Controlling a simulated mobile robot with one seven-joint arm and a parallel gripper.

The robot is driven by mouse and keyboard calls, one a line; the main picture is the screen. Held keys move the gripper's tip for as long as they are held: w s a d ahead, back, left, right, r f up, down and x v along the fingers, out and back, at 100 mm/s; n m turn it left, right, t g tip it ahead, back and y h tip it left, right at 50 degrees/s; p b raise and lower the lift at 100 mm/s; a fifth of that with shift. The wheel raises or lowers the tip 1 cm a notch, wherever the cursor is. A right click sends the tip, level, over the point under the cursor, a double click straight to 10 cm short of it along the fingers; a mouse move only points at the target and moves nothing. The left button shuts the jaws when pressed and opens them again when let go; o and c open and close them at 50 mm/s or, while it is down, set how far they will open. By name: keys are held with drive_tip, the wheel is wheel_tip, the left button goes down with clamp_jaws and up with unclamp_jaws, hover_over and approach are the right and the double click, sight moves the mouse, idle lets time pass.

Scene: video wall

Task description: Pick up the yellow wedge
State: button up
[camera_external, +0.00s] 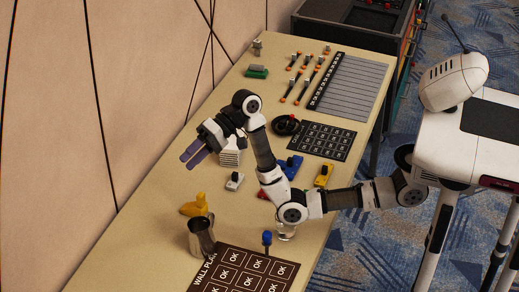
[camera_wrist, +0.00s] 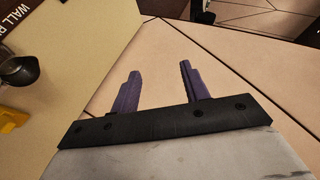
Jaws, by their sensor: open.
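A yellow wedge-like piece (camera_external: 192,208) lies on the table beside a metal pitcher, near the wall side. Part of it also shows at the left edge of the wrist view (camera_wrist: 12,124). A second yellow piece (camera_external: 323,176) lies nearer the table's right edge; I cannot tell for sure which one is the wedge. My gripper (camera_external: 190,157) is raised above the table, beyond the first yellow piece, its purple fingers pointing toward the wall. In the wrist view my gripper (camera_wrist: 160,72) is open and empty, with the wall behind the fingers.
The metal pitcher (camera_external: 201,238) stands right against the near yellow piece. A white stack (camera_external: 231,155), a small white piece (camera_external: 235,181) and blue pieces (camera_external: 291,166) lie around my arm. A dark board with OK squares (camera_external: 243,272) lies at the front.

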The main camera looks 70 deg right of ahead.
wheel_tip(320, 180, down, 2)
drive_tip(key=w+n+g+h, duration=0.1)
drive_tip(key=n+h, duration=0.1)
drive_tip(key=n, duration=0.4)
drive_tip(key=n+g+h, duration=0.5)
drive_tip(key=n+h, duration=0.4)
drive_tip(key=n, duration=0.4)
hover_over(201, 194)
wheel_tip(201, 194, down, 19)
drive_tip(key=f, duration=0.2)
drive_tip(key=f+p, duration=0.1)
drive_tip(key=f, duration=0.5)
drive_tip(key=shift+s, duration=0.35)
drive_tip(key=shift+w+f+p, duration=0.2)
drive_tip(key=shift+f+p, duration=0.3)
drive_tip(key=shift+f, duration=1)
drive_tip(key=shift+w+f+p, duration=0.2)
drive_tip(key=shift+f+p, duration=0.25)
drive_tip(key=shift+f, duration=1)
clamp_jaws()
